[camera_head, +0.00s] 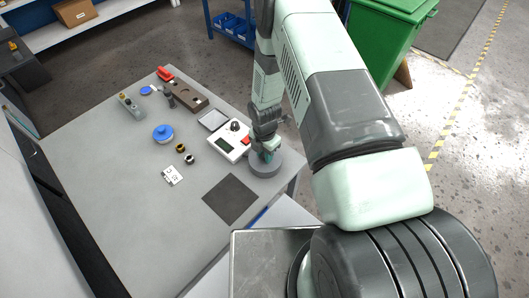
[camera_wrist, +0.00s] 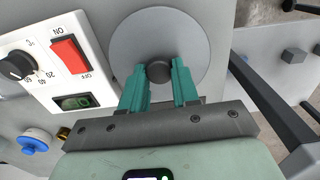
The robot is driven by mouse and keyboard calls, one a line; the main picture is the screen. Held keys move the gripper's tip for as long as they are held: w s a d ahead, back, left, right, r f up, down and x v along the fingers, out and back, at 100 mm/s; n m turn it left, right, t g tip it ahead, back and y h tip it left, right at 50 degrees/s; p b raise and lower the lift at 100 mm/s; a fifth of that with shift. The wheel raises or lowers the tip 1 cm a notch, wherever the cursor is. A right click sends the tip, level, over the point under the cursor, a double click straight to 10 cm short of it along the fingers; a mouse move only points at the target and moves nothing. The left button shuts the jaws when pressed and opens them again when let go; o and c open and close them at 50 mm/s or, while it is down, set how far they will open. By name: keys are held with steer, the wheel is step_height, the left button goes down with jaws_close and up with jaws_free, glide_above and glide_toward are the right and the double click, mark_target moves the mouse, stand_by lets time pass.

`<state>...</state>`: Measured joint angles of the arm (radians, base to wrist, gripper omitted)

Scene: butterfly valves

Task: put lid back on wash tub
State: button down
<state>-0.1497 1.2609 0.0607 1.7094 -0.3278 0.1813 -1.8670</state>
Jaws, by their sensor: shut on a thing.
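A round grey lid (camera_wrist: 138,38) with a dark knob (camera_wrist: 160,71) fills the top middle of the wrist view. My gripper (camera_wrist: 160,82) has its teal fingers on both sides of the knob, shut on it. In the head view my gripper (camera_head: 267,154) is over a grey round tub shape (camera_head: 265,170) near the table's right corner. The lid appears at or just above the top of this shape. I cannot tell whether the lid rests fully on it, as the fingers and lid hide the rim.
A white control box (camera_head: 229,142) with a dial and red switch stands close left of the tub. A dark square mat (camera_head: 230,201) lies in front. A blue-topped container (camera_head: 163,134), small rings and a brown block (camera_head: 188,97) are further left. The table edge is close on the right.

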stand_by(0.3)
steer(key=shift+c, duration=1.4)
jaws_free()
steer(key=shift+r, duration=2.5)
jaws_close()
steer(key=shift+f, duration=0.3)
